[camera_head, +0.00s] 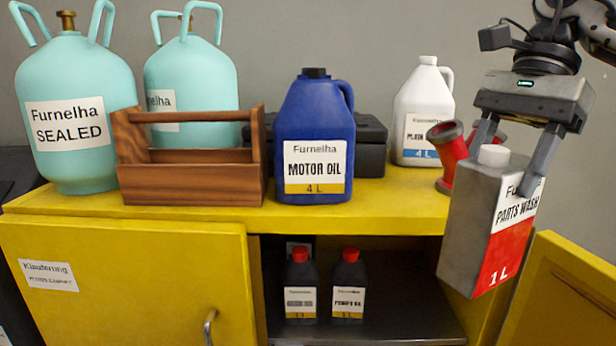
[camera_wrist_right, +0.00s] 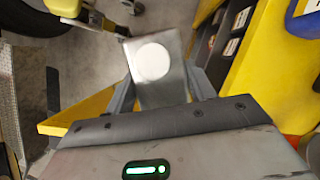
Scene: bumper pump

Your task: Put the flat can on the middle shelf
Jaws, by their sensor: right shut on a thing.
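The flat can (camera_head: 472,235) is a grey metal can with a white cap and a red and white "PARTS WASH 1 L" label. My right gripper (camera_head: 508,165) is shut on its upper part and holds it slightly tilted, in front of the cabinet's right end. In the right wrist view the can's top and white cap (camera_wrist_right: 152,62) show between the fingers. The yellow cabinet is open on its right side, and a dark shelf (camera_head: 400,318) inside bears two dark bottles with red caps (camera_head: 300,285) (camera_head: 348,285). Lower shelves are not visible. My left gripper is out of view.
On the yellow cabinet top (camera_head: 400,212) stand two teal cylinders (camera_head: 75,95), a wooden carrier (camera_head: 190,180), a blue motor oil jug (camera_head: 315,125), a white jug (camera_head: 420,105) and a red object (camera_head: 450,150). The open right door (camera_head: 570,295) flanks the opening. The shelf's right part is clear.

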